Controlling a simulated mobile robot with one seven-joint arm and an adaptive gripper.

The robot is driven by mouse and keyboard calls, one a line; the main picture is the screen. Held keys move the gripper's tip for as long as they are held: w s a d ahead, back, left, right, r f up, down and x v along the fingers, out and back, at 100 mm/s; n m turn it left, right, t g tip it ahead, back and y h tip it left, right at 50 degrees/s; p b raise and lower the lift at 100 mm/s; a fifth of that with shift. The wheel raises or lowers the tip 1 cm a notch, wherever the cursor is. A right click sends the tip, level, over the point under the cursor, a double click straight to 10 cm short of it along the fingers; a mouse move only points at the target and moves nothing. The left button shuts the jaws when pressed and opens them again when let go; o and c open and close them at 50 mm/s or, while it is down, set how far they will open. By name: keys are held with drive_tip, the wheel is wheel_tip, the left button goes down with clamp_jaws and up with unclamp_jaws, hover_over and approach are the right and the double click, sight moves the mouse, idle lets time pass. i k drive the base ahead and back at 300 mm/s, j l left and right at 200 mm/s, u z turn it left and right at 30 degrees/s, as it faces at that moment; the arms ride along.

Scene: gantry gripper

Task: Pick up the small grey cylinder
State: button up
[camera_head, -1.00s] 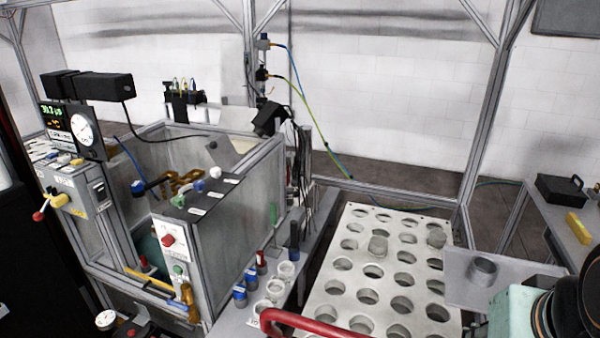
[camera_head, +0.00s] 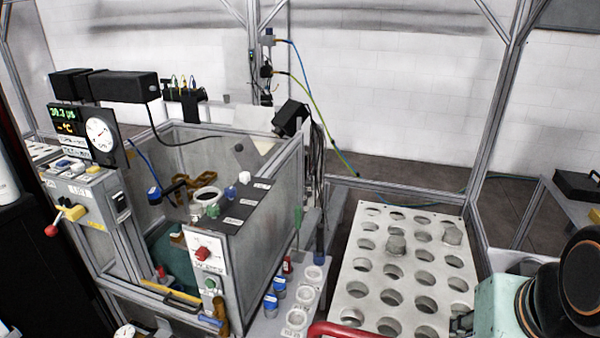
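I cannot tell which one the task means. My arm, teal with black and orange joints, fills the lower right. A dark part that looks like my gripper (camera_head: 462,322) shows at its left end, over the plate's near right edge and apart from both cylinders. Its fingers are too small and hidden to read.
An open grey tank (camera_head: 270,210) with a control panel stands on the left. Blue-capped bottles (camera_head: 271,305) and white cups (camera_head: 306,297) line a ledge beside the plate. A red bar (camera_head: 335,329) crosses the bottom edge. Metal frame posts (camera_head: 497,130) rise behind.

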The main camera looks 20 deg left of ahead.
sight(196, 209)
drive_tip(key=j, duration=2.35)
